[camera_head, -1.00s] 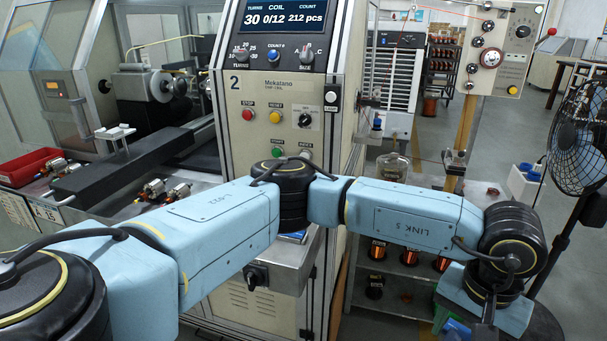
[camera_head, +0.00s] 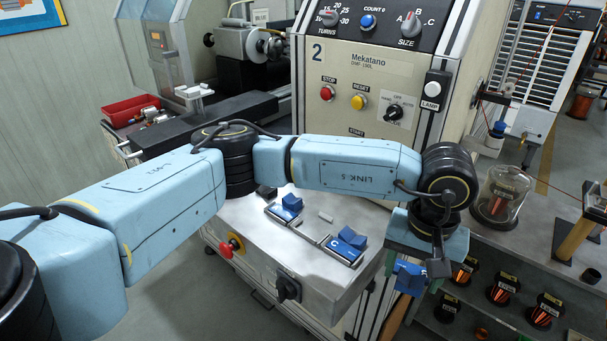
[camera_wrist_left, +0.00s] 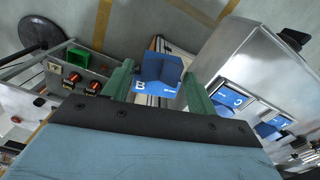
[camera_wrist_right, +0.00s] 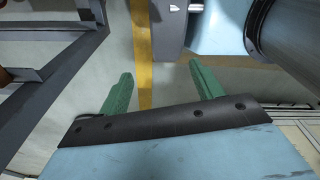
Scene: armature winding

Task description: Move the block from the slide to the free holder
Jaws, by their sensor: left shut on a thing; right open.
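My left gripper (camera_head: 410,277) is shut on a blue block (camera_head: 408,282), held off the right side of the metal ledge (camera_head: 245,222). In the left wrist view the block (camera_wrist_left: 158,72), marked B, sits between the green fingers. On the ledge, a blue block marked C (camera_head: 346,240) sits at the right end of the row of holders. Another blue block (camera_head: 291,203) sits at the left end. Between them is a bare holder place (camera_head: 312,228). My right gripper (camera_wrist_right: 163,90) is open and empty in the right wrist view, out of the head view.
The machine panel (camera_head: 370,85) rises behind the ledge. A red button (camera_head: 232,245) and a black knob (camera_head: 287,287) stick out of its front. A glass jar (camera_head: 498,195) stands right, above copper spools (camera_head: 503,287). A red tray (camera_head: 135,110) lies at back left.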

